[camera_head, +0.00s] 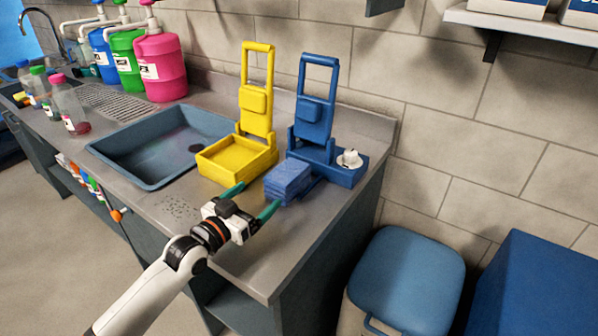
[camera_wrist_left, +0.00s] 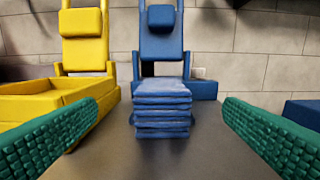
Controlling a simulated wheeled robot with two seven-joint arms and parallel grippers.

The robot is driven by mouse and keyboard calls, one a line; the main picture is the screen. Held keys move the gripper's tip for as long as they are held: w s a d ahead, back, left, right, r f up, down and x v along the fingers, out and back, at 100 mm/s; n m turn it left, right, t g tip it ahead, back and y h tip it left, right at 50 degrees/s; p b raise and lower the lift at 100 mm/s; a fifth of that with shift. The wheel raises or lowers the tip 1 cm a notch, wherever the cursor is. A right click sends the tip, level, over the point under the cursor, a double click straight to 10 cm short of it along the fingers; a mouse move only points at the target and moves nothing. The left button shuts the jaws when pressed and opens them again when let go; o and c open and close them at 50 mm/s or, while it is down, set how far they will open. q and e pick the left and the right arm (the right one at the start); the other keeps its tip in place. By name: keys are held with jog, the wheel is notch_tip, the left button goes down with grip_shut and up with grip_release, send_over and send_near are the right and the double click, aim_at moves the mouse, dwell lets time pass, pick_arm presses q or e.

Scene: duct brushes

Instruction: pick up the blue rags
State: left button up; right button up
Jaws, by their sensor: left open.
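The blue rags (camera_head: 288,181) lie in a neat folded stack on the steel counter, in front of the blue stand. In the left wrist view the stack (camera_wrist_left: 162,108) sits near the middle, between the two green fingers. My left gripper (camera_head: 250,203) is open, with its green fingertips (camera_wrist_left: 160,125) apart. One finger points toward the yellow stand's tray and the other lies to the front of the stack. Neither finger touches the rags in the left wrist view. My right gripper is not in view.
The yellow stand (camera_head: 240,155) with its tray is left of the rags. The blue stand (camera_head: 318,140) rises behind them, with a small white item (camera_head: 349,159) on its base. A sink (camera_head: 150,155) is further left. A blue-lidded bin (camera_head: 408,275) stands beyond the counter's right edge.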

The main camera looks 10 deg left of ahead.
aim_at(284, 173)
pick_arm(q)
jog(key=shift+x, duration=1.2)
jog(key=x, duration=0.3)
jog(key=shift+w+r, duration=0.15)
jog(key=shift+w+d, duration=0.3)
jog(key=shift+w, duration=0.3)
jog(key=x, duration=0.4)
jog(key=shift+w+d+f+p, duration=0.25)
jog(key=shift+w+f+p, duration=0.05)
jog(key=shift+p, duration=0.05)
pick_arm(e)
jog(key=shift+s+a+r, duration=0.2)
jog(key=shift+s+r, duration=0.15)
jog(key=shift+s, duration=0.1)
pick_arm(q)
jog(key=shift+c, duration=1.1)
jog(key=c, duration=0.9)
jog(key=shift+r, duration=0.1)
jog(key=shift+c, duration=0.3)
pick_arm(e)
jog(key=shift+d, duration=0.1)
pick_arm(q)
jog(key=shift+r, duration=0.15)
